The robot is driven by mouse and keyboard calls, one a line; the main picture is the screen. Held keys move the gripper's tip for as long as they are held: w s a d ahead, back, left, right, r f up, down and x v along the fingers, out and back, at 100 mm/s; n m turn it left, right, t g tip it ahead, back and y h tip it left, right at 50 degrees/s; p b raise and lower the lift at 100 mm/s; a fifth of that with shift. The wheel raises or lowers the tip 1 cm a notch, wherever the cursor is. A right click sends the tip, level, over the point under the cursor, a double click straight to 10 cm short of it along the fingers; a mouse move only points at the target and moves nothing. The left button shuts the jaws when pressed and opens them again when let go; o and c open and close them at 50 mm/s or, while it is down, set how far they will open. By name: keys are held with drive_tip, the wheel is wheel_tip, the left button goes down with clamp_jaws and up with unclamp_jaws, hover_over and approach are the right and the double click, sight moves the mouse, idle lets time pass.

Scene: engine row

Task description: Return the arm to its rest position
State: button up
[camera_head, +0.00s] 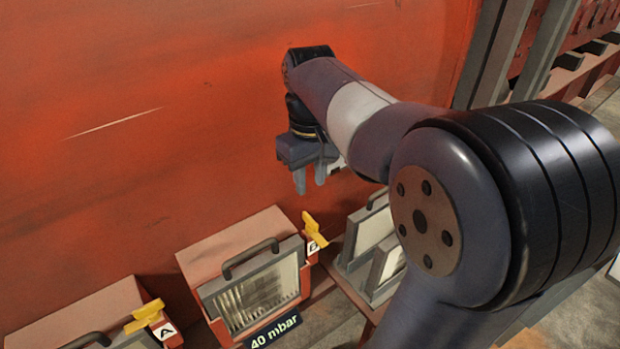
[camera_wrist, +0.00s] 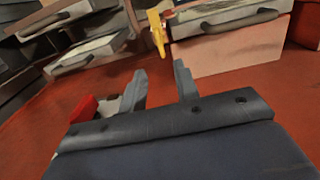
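My arm stretches from the lower right of the head view toward the red wall. My gripper (camera_head: 310,184) hangs in front of the wall, fingers pointing down, above and apart from the box with the B tag. In the wrist view the two grey fingers of my gripper (camera_wrist: 160,73) stand apart with nothing between them. A yellow lever (camera_wrist: 157,30) shows beyond the fingertips, apart from them.
The box with the "40 mbar" sign (camera_head: 258,290) has a handled glass front and a yellow lever (camera_head: 314,230). Another box (camera_head: 90,315) with an A tag stands left. Grey-framed panels (camera_head: 372,240) stand right of the B tag. The red wall (camera_head: 150,150) is close behind my gripper.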

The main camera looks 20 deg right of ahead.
sight(310, 218)
drive_tip(key=shift+f, duration=0.1)
wheel_tip(310, 218, down, 11)
drive_tip(key=shift+r+p, duration=0.2)
drive_tip(key=shift+p, duration=0.1)
idle(0.4)
